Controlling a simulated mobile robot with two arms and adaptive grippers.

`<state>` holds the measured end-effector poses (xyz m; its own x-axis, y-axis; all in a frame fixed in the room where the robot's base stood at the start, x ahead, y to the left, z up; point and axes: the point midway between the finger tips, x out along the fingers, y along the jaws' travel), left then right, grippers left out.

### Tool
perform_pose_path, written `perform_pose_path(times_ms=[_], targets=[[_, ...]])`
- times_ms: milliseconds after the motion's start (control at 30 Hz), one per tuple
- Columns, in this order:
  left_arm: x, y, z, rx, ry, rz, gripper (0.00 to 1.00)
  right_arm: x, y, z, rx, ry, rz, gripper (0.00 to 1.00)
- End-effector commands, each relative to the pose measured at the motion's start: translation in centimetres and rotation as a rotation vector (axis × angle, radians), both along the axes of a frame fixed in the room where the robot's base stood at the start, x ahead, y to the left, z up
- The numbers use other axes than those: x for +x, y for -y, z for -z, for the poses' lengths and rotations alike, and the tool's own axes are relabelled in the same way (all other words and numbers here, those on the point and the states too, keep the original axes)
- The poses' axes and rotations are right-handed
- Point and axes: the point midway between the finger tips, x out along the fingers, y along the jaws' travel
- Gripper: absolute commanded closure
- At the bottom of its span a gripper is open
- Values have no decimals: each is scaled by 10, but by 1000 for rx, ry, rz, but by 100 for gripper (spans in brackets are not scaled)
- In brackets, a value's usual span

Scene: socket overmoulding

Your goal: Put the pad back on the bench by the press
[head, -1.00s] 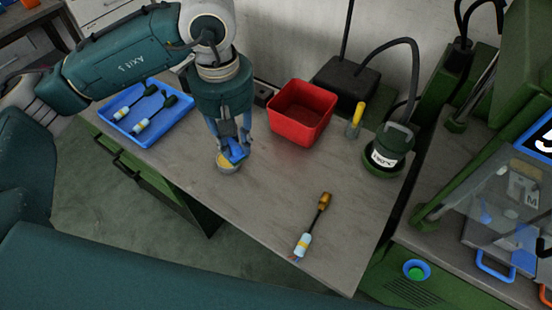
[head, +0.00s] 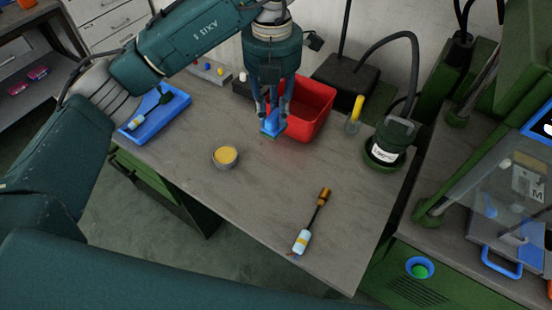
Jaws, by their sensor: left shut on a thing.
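My left gripper (head: 272,116) points down over the bench (head: 185,145), just in front of the red bin. It is shut on a small blue pad (head: 271,127) with a greenish lower edge. The pad's upper part is partly hidden by the fingers. Whether it touches the bench I cannot tell. The press (head: 480,175) is the green machine at the right. My right gripper is not in view.
A round tin (head: 225,157) with yellow contents stands left of the pad. The red bin (head: 318,110) is behind the gripper. A yellow-handled tool (head: 354,115), a green pot (head: 390,145) and a blue tray (head: 155,127) stand around. Mid-bench is clear.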

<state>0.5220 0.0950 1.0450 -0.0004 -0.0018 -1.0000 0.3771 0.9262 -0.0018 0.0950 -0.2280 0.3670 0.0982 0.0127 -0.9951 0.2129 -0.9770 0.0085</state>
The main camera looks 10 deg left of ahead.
Motion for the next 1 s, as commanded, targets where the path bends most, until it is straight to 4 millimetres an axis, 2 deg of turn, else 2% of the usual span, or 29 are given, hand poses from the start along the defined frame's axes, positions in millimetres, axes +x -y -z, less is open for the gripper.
perform_pose_path(times_ms=[200,500,600,833,1000], targets=[[-4,1,56,-2,-12,-1,100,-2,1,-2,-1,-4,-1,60],[-2,-1,127,2,-7,-2,100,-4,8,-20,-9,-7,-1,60],[-1,-1,141,2,-4,-1,100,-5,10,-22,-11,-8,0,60],[-1,0,159,1,-3,-1,100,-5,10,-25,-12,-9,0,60],[-2,0,184,0,-6,-1,100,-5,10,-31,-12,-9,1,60]])
